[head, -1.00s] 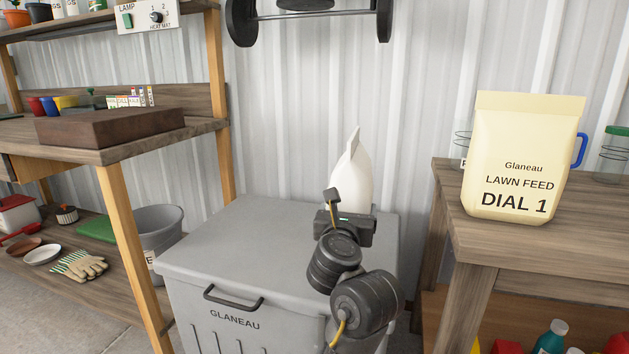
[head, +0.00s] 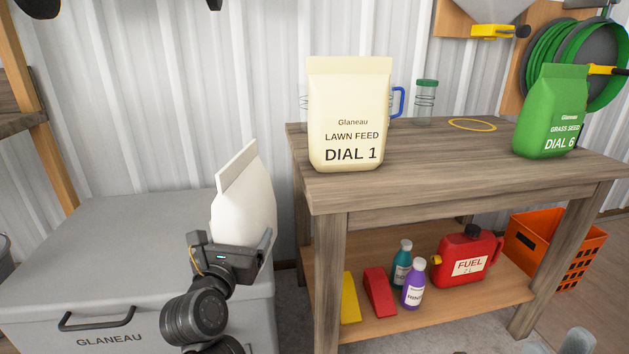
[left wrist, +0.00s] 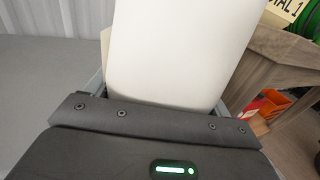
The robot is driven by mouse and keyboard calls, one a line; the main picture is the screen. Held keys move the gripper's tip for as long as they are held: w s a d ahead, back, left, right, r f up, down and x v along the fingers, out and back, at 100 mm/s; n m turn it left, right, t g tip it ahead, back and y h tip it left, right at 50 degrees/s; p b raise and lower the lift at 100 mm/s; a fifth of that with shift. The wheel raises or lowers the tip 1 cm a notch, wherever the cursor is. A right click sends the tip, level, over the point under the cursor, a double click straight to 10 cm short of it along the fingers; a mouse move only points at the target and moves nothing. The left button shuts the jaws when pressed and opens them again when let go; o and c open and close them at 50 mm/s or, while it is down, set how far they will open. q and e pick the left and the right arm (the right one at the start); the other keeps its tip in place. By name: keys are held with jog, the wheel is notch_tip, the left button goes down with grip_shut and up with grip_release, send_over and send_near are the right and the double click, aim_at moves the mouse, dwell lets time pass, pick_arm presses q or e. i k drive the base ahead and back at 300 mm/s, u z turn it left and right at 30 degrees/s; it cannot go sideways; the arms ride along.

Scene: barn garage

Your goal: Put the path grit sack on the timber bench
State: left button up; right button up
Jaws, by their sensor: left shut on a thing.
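My left gripper (head: 238,250) is shut on the lower part of a plain white sack (head: 245,203), which leans slightly at the right side of the grey lidded box. No print shows on the sack's visible face, and its bottom is hidden by the gripper. The sack (left wrist: 180,50) fills the space between the fingers in the left wrist view. The timber bench (head: 440,180) stands to the right, apart from the sack.
A cream lawn feed sack (head: 350,115) stands at the bench's left end, a green grass seed sack (head: 553,115) at its right. A yellow ring (head: 472,125) lies between; the top's front middle is clear. The grey box (head: 90,250) is left. A fuel can (head: 468,257) sits below.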

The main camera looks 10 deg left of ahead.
aim_at(454, 148)
jog(key=u, duration=1.85)
jog(key=k, duration=1.55)
jog(key=z, duration=2.45)
jog(key=i, duration=0.5)
